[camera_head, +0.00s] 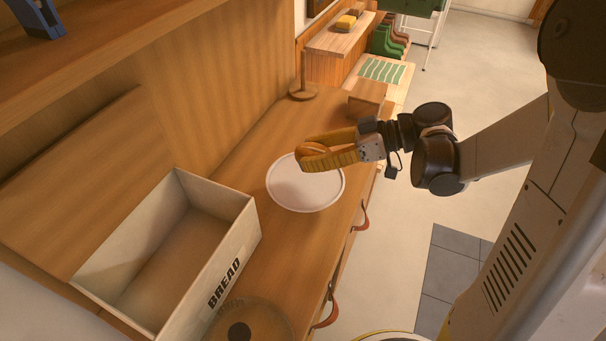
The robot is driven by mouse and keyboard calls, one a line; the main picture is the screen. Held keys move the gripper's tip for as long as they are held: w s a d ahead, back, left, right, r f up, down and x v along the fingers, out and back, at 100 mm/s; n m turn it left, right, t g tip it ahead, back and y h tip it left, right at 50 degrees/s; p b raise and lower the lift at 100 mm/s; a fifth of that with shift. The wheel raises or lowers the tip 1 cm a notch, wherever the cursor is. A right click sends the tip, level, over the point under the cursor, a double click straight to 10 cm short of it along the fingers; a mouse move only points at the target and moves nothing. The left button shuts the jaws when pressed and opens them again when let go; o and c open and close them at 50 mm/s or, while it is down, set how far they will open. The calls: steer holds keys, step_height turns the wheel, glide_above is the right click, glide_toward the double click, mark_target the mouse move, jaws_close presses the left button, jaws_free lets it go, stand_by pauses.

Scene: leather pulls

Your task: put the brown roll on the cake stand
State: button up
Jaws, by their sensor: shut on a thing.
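The cake stand (300,192) is a round white plate with a raised rim, on the wooden counter. My gripper (312,150), with yellow-orange fingers, reaches in from the right over the stand's far edge. It is shut on the brown roll (318,149), of which only a small part shows between the fingers. The roll is held above the plate; its exact height over it is hard to tell. The plate's near part is bare.
A white open bin marked BREAD (232,262) stands at the near left of the stand, empty. A wooden upright holder (303,92) and a wooden box (367,98) stand beyond it. Red drawer pulls (363,217) line the counter front.

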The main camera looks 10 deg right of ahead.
mark_target(303, 178)
steer(key=shift+a+f, duration=0.5)
steer(key=shift+a, duration=0.3)
steer(key=shift+w+f+b, duration=0.1)
steer(key=shift+f+b, duration=1.1)
steer(key=shift+f, duration=0.75)
steer(key=shift+f, duration=0.2)
steer(key=o, duration=1.3)
steer(key=shift+r, duration=0.1)
